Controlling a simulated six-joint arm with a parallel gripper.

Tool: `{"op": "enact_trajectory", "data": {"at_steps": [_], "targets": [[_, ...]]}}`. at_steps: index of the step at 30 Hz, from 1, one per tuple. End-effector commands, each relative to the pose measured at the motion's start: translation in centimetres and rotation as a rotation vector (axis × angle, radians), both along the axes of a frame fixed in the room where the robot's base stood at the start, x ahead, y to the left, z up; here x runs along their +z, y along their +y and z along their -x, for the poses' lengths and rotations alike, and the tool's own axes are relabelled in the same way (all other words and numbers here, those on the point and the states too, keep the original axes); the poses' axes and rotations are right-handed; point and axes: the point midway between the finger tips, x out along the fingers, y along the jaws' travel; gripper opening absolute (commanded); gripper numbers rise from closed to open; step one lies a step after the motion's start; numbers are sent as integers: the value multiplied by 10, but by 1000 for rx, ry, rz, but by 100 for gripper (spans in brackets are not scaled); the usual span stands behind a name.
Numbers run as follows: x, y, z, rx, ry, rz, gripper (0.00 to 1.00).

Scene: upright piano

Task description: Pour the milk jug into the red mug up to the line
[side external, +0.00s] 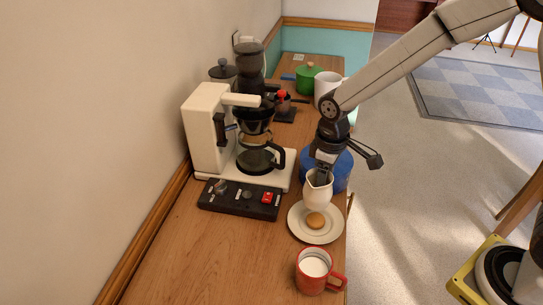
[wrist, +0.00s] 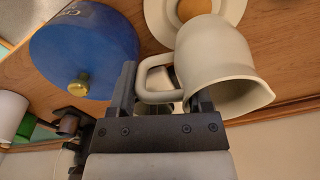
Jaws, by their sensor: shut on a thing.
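The cream milk jug (side external: 318,191) hangs roughly upright above the plate in the side view. My gripper (side external: 327,158) is shut on it. In the wrist view my gripper (wrist: 162,100) has its fingers at the handle of the jug (wrist: 212,62). The jug's mouth faces the lower right there, and how much milk it holds cannot be told. The red mug (side external: 302,277) stands upright near the counter's front end, nearer the camera than the jug, handle to the right. White milk (side external: 314,267) shows inside it, below the rim. I cannot make out a fill line.
A white plate (side external: 294,224) with a round brown item (side external: 316,220) lies just below the jug. A blue round pot (side external: 340,176) with a brass knob is close behind. A coffee maker (side external: 205,140) and a black switch panel (side external: 225,203) stand left. The counter's left front is clear.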

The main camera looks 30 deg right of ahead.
Motion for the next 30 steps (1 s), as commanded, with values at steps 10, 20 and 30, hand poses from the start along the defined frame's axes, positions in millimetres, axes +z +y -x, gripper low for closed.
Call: {"op": "enact_trajectory", "data": {"at_steps": [10, 20, 30], "targets": [[-24, 37, 34, 277, 0, 0, 0], [-26, 40, 37, 305, -2, -1, 0], [-20, 44, 42, 306, -42, 57, 0]]}}
